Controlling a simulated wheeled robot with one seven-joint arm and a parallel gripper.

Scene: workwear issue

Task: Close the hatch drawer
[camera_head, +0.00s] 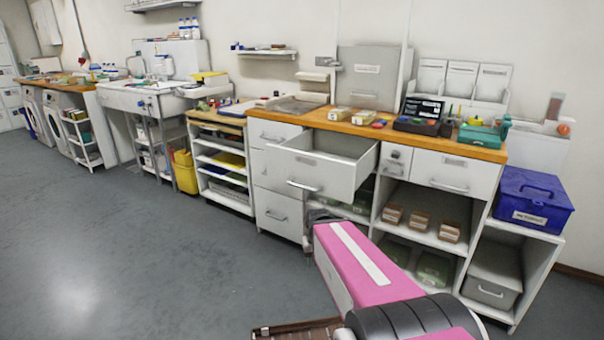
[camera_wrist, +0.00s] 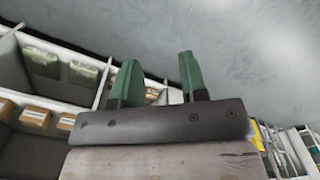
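A white drawer (camera_head: 305,186) stands pulled out from the wooden-topped counter, below the grey hatch panel (camera_head: 368,78) on the wall. Its inside looks empty, and its front carries a bar handle. My arm reaches in from below, and its end (camera_head: 318,216) is just under and to the right of the drawer front in the head view. The fingers are hard to make out there. In the wrist view my gripper (camera_wrist: 158,80) shows two green fingers spread apart with nothing held between them. I cannot pick out the drawer's handle in the wrist view.
Shelves below hold brown boxes (camera_head: 420,222) and green boxes (camera_wrist: 84,72). A blue case (camera_head: 533,200) stands at the right. The counter top (camera_head: 340,124) carries small boxes and a dark device (camera_head: 422,116). The grey floor (camera_head: 140,240) to the left is clear.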

